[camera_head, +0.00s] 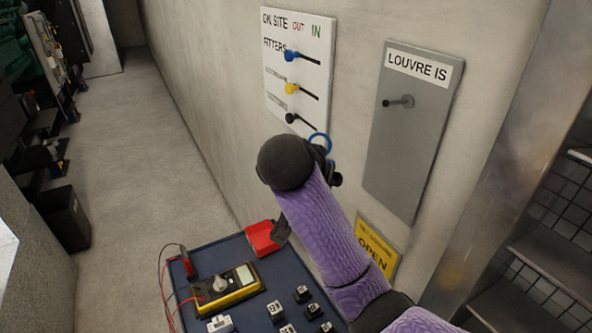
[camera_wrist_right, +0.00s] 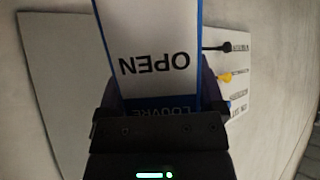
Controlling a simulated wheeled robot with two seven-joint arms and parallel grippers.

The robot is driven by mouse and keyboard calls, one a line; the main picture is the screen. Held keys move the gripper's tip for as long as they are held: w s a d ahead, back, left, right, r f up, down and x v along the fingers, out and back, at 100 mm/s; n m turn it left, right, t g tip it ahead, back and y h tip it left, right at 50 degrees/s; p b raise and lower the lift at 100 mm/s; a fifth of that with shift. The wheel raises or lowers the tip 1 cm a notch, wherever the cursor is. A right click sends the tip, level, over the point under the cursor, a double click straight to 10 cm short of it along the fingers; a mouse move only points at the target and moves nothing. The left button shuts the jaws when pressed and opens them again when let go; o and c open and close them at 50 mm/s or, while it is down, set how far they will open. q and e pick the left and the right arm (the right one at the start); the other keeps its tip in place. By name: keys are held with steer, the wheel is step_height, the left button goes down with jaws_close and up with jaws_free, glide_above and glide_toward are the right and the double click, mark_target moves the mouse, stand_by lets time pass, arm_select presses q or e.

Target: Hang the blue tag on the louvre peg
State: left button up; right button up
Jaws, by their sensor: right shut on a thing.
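The blue-edged tag (camera_wrist_right: 155,45) fills the upper middle of the right wrist view. Its white face reads OPEN upside down, with LOUVRE on a blue band by the jaws. My right gripper (camera_wrist_right: 160,105) is shut on that band end. In the head view a blue ring (camera_head: 320,140) shows just beyond my dark wrist, which hides most of the gripper and tag. The louvre peg (camera_head: 400,101) sticks out, bare, from a grey plate (camera_head: 395,155) labelled LOUVRE IS. The gripper is left of and below the peg, apart from it. My left gripper is not in view.
A white board (camera_head: 299,70) with blue, yellow and black pegs hangs left of the plate. A yellow OPEN sign (camera_head: 376,245) is below it. A blue-topped table (camera_head: 240,312) holds a yellow multimeter (camera_head: 228,289), a red item (camera_head: 263,238) and small blocks. Metal shelving stands right.

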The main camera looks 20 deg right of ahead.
steer(key=r+m+g+p, duration=0.1)
steer(key=r+p, duration=0.1)
steer(key=p, duration=0.2)
steer(key=s+d+r+m+g+h+p, duration=0.1)
steer(key=r+m+p, duration=0.1)
steer(key=p, duration=0.2)
steer(key=r+m+g+p, duration=0.2)
steer(key=p, duration=0.2)
steer(key=shift+s+d+r+h, duration=0.15)
steer(key=shift+d+r+h, duration=0.1)
steer(key=shift+r+h, duration=0.05)
steer(key=s+m+p, duration=0.1)
steer(key=p, duration=0.1)
steer(key=a+r+g+p, duration=0.1)
steer(key=p, duration=0.1)
steer(key=s+m+g+p, duration=0.1)
steer(key=p, duration=0.2)
steer(key=shift+s+a+r+m, duration=0.2)
steer(key=shift+s+r+m, duration=0.1)
steer(key=shift+s, duration=0.05)
steer(key=d, duration=0.3)
steer(key=d+f, duration=0.1)
steer(key=d, duration=0.2)
steer(key=d+b, duration=0.1)
steer(key=d, duration=0.2)
steer(key=shift+w+d+f, duration=0.1)
steer(key=shift+w+f, duration=0.2)
steer(key=shift+f, duration=0.1)
